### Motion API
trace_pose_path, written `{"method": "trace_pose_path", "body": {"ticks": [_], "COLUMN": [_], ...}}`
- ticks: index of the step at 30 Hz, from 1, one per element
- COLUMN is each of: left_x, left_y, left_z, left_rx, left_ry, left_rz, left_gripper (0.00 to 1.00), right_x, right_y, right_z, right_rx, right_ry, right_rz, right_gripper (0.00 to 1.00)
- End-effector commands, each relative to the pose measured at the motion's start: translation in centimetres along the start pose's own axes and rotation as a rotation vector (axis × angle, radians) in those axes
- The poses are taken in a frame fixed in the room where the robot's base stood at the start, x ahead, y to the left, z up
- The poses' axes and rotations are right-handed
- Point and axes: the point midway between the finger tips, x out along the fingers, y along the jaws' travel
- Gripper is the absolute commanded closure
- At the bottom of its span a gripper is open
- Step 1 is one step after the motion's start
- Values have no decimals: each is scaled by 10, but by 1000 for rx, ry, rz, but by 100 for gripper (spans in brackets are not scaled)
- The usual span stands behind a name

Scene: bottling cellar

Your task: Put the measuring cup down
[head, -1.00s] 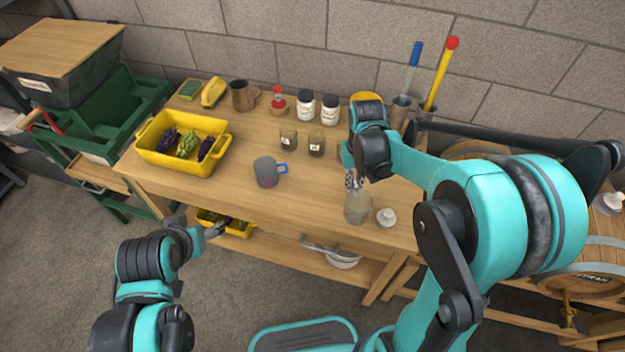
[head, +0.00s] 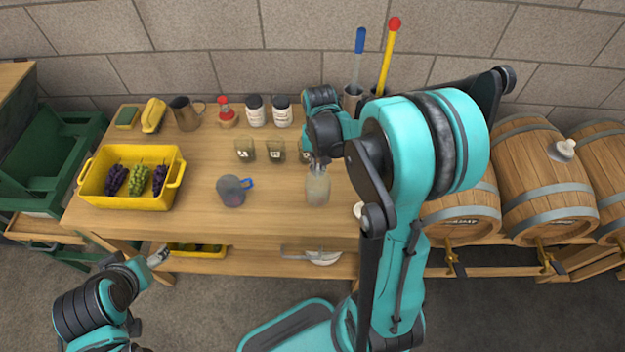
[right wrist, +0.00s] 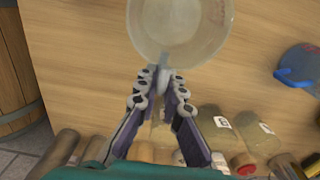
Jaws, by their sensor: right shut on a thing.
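The clear measuring cup (head: 317,189) is at the right part of the wooden table, below my right gripper (head: 318,164). In the right wrist view, the fingers of the right gripper (right wrist: 163,82) are shut on the near side of the cup (right wrist: 180,22), which shows its round open mouth. I cannot tell whether its base touches the tabletop (head: 275,215). My left gripper (head: 158,256) is low in front of the table's left part, away from the cup; its fingers are too small to read.
A grey mug with a blue handle (head: 231,191) stands left of the cup. Labelled glasses (head: 276,152) stand behind. A white round item (head: 358,210) is close on the right. A yellow crate (head: 127,197) of grapes is at left. Bare wood lies between mug and cup.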

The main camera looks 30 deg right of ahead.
Motion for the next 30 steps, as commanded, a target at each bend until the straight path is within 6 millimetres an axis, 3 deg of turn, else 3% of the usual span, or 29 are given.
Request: {"method": "trace_pose_path", "body": {"ticks": [4,8,15,26,27,29,30], "left_x": [4,7,19,21,21,20,20], "left_y": [0,0,0,0,0,0,0], "left_z": [3,5,14,15,15,14,14], "left_rx": [0,0,0,0,0,0,0], "left_ry": [0,0,0,0,0,0,0], "left_rz": [0,0,0,0,0,0,0], "left_gripper": [32,32,32,32,32,32,32], "right_x": [9,17,50,53,53,52,52], "right_y": [-15,-17,-16,-16,-16,-16,-16], "right_z": [-1,-2,-2,-2,-2,-2,-2], "right_rx": [-1,1,1,0,0,0,0], "right_ry": [0,0,0,0,0,0,0], "right_rz": [0,0,0,0,0,0,0], "right_gripper": [100,100,100,100,87,71,71]}}
